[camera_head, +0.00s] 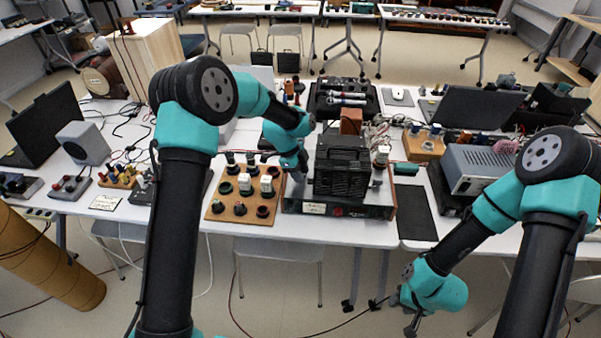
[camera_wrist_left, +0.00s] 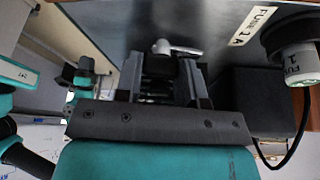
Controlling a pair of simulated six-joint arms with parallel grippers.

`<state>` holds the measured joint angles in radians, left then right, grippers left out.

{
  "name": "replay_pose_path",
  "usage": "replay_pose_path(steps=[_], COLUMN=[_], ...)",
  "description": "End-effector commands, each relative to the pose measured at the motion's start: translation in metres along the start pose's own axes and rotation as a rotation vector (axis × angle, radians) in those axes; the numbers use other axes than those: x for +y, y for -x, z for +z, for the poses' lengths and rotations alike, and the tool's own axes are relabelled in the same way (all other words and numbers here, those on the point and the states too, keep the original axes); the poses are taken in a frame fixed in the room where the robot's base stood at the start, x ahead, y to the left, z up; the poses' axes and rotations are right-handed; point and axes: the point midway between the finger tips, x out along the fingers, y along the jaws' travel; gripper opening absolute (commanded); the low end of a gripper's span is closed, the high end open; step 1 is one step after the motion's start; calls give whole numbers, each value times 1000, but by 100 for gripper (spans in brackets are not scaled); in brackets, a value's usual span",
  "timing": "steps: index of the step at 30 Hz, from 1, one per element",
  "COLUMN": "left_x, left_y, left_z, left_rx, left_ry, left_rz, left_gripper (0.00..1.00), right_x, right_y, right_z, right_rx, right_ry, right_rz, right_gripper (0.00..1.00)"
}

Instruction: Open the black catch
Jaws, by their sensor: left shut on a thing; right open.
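A black ribbed box (camera_head: 341,165) stands on a low metal unit (camera_head: 376,205) with a red button at its front. My left gripper (camera_head: 301,177) reaches down at the left side of the box, close to it. In the left wrist view my left gripper (camera_wrist_left: 163,84) is shut on a small dark part, which I take to be the black catch (camera_wrist_left: 162,68). A silver lever (camera_wrist_left: 177,47) shows just beyond the fingertips. The fingers partly hide the catch. My right gripper (camera_head: 412,327) hangs low in front of the table, open and apart from everything.
A wooden board (camera_head: 236,210) with black sockets and white-topped plugs lies left of the unit. A black mat (camera_head: 416,212) and a grey instrument (camera_head: 478,170) are to the right. In the wrist view a white plug (camera_wrist_left: 299,64) and its cable are at the right.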

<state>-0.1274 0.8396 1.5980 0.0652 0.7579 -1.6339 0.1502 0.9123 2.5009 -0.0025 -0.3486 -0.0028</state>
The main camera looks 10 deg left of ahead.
Motion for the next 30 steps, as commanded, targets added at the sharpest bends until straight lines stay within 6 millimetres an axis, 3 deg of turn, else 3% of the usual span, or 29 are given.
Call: replay_pose_path(steps=[8,18,19,26,30], left_x=[1,1,1,1,1], left_y=[0,0,0,0,0], left_z=[0,0,0,0,0], left_rx=[0,1,1,1,1], left_ry=[168,187,187,186,186], left_rz=[-70,-77,-77,-77,-77], left_gripper=[12,12,39,61,62], right_x=[0,0,0,0,0], right_y=[0,0,0,0,0], right_z=[0,0,0,0,0], right_rx=[0,0,0,0,0], right_ry=[0,0,0,0,0], right_rz=[0,0,0,0,0], right_gripper=[43,43,43,43,43])
